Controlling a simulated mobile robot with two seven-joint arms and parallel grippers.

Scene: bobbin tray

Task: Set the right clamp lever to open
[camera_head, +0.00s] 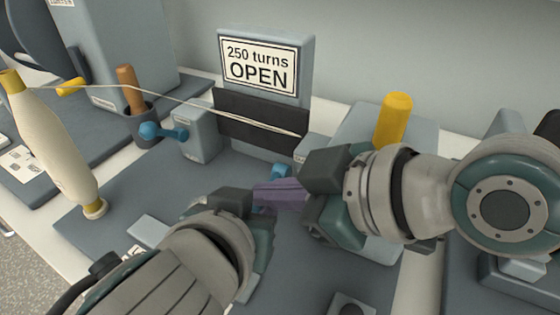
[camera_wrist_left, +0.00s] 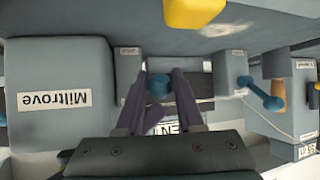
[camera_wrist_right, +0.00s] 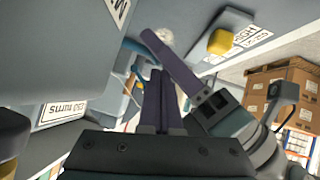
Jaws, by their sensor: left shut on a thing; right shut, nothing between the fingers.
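The right clamp lever's blue knob (camera_wrist_left: 158,86) sits between the two purple fingers of my left gripper (camera_wrist_left: 162,76) in the left wrist view, beside the right clamp block (camera_wrist_left: 129,65). A blue part (camera_head: 281,170) of it shows just above the fingers in the head view; the rest is hidden, so I cannot tell its angle. My right gripper (camera_head: 275,196) is shut and empty, its fingers close beside the left gripper's and overlapping them in the head view. The left clamp lever (camera_head: 163,132) is blue and sticks out leftward from its block (camera_head: 200,137). A sign (camera_head: 259,63) reads "250 turns OPEN".
A cream bobbin (camera_head: 62,150) stands tilted at left, its thread running to the dark plate (camera_head: 255,118) between the clamps. A wooden handle (camera_head: 129,88) stands in a dark cup. A yellow post (camera_head: 393,118) stands behind my right arm.

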